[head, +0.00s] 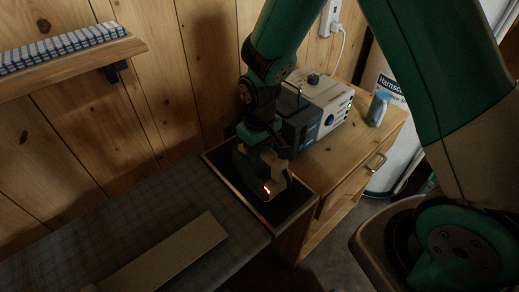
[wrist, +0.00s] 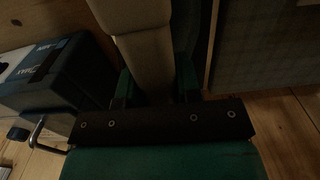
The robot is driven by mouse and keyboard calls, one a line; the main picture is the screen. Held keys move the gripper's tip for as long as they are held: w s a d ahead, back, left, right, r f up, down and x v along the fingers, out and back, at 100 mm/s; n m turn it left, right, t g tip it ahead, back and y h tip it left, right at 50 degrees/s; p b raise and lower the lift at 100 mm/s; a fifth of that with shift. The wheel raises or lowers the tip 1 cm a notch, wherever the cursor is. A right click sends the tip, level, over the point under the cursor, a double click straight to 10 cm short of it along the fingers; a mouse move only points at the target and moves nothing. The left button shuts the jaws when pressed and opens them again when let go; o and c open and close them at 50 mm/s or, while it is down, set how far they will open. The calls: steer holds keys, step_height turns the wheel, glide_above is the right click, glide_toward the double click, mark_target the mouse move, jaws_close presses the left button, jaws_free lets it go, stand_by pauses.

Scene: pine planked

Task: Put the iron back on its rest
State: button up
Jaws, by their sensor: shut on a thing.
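My gripper (head: 266,158) points down over the far end of the ironing board and is shut on the iron (head: 247,172). The iron is dark, with a small orange light glowing low on its near side. It is over the iron rest (head: 297,191), a dark plate with a pale metal rim at the board's end. I cannot tell whether the iron touches the plate.
The checked ironing board (head: 95,225) carries a long pale strip (head: 165,258). A grey-blue box (head: 318,108) and a small blue bottle (head: 377,108) stand on a wooden cabinet (head: 345,150) behind. A wall shelf (head: 75,65) holds folded checked cloth. The planked wall is close behind.

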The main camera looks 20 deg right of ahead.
steer(key=shift+f, duration=0.25)
steer(key=shift+f, duration=0.15)
steer(key=o, duration=1)
steer(key=shift+o, duration=0.2)
step_height(320, 180, up, 12)
steer(key=shift+f+b, duration=0.1)
steer(key=shift+b, duration=0.85)
steer(key=s+a+r+n+y, duration=0.1)
steer(key=s+r, duration=0.4)
steer(key=s, duration=0.5)
steer(key=s+a+r+n+y, duration=0.2)
steer(key=s+a+r+y, duration=0.1)
steer(key=s, duration=0.6)
steer(key=shift+s+r, duration=0.4)
steer(key=shift+r, duration=0.45)
steer(key=shift+a, duration=0.1)
